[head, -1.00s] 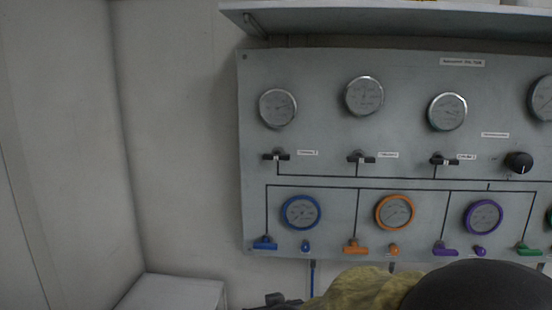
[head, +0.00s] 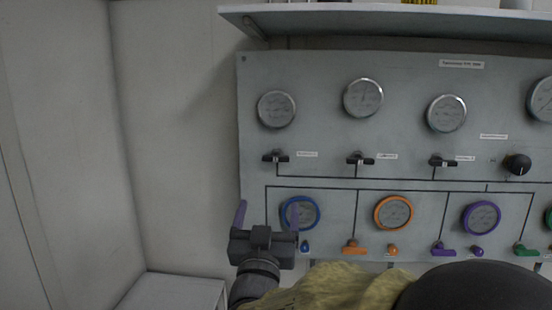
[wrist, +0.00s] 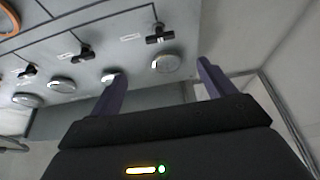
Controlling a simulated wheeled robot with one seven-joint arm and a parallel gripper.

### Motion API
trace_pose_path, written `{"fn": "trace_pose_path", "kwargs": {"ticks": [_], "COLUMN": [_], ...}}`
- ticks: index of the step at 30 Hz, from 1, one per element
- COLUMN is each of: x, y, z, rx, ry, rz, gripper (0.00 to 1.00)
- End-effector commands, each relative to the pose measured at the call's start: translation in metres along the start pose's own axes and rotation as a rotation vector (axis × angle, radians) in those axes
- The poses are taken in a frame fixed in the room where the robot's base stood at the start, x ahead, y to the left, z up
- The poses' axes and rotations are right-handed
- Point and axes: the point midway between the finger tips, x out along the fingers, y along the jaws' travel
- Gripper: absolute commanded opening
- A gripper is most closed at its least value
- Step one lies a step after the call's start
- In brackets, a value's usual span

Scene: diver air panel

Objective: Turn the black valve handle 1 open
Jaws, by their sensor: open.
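Three black valve handles sit in a row on the grey panel: a left one (head: 276,156), a middle one (head: 360,158) and a right one (head: 443,160). All three lie roughly horizontal. Their labels are too small to read, so I cannot tell which is number 1. My gripper (head: 267,212) is open and empty, its purple fingers pointing up, below the left handle in the head view. In the wrist view the left handle (wrist: 160,36) shows beyond the gap between my fingers (wrist: 160,70), apart from them.
The panel (head: 325,85) carries round gauges above and coloured gauges with levers below. A black knob (head: 517,164) is at the right. A shelf (head: 390,18) overhangs the panel top. A white box (head: 175,290) stands at lower left; bare wall is left of the panel.

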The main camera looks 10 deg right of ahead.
Motion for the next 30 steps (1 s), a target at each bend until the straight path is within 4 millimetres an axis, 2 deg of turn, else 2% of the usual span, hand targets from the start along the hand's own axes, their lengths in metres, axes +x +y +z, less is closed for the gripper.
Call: {"fn": "trace_pose_path", "kwargs": {"ticks": [5,8,30], "x": [0.007,0.018,0.146], "y": [0.0,0.0,0.0], "z": [0.0,-0.001,-0.001], "rx": [0.0,0.001,-0.002], "ry": [-0.001,-0.001,-0.001], "rz": [0.0,0.001,0.0], "gripper": [0.82,0.82,0.82]}}
